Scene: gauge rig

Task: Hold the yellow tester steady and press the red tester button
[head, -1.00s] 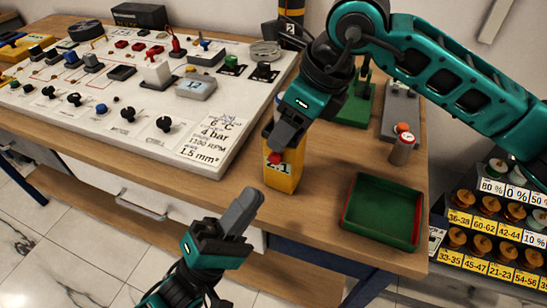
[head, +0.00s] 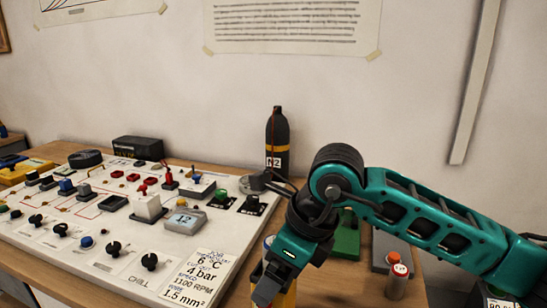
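The yellow tester (head: 287,299) shows only as a small strip at the bottom edge of the head view. The rest of it, with its display, is cut off by the frame. The red tester button is not visible. My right gripper (head: 267,291) is in front of the tester, pointing down, with its fingertips close to the lower edge. Its fingers look like one dark block, so I cannot tell if they are open or shut, or if they touch the tester. My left gripper is not in view.
A sloping white control panel (head: 125,262) with knobs, switches and a small display fills the left of the bench. A black bottle (head: 276,145) stands behind. A red-capped cylinder (head: 397,284) stands at the right, near a grey block (head: 386,247) and a green stand (head: 347,240).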

